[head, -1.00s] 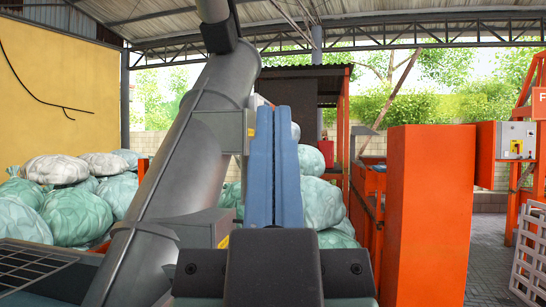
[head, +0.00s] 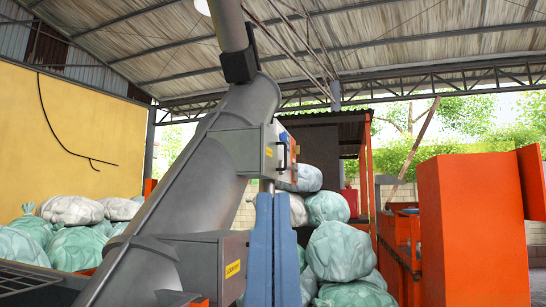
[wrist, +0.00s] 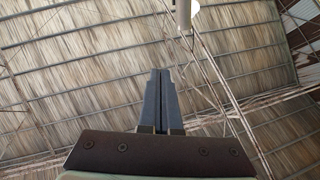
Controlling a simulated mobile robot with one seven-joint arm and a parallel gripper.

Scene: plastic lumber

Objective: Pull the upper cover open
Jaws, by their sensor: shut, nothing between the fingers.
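A large grey slanted pipe (head: 185,185) carries two grey box-like covers. The upper cover (head: 242,152) is on the pipe's right side and looks closed, with a dark handle (head: 283,154) on its right face. The lower cover (head: 208,262) has a yellow label. My gripper (head: 273,196) shows as two blue fingers at the bottom of the head view, its tips just below the upper cover in the picture. The depth between them is unclear. In the wrist view my gripper (wrist: 160,72) is shut and empty, pointing up at the roof; the cover is not visible there.
White and green sacks (head: 340,250) are piled behind, to the right of the fingers, with more sacks (head: 70,212) at the left. A tall orange panel (head: 472,225) stands at the right. Roof beams (wrist: 250,45) fill the wrist view.

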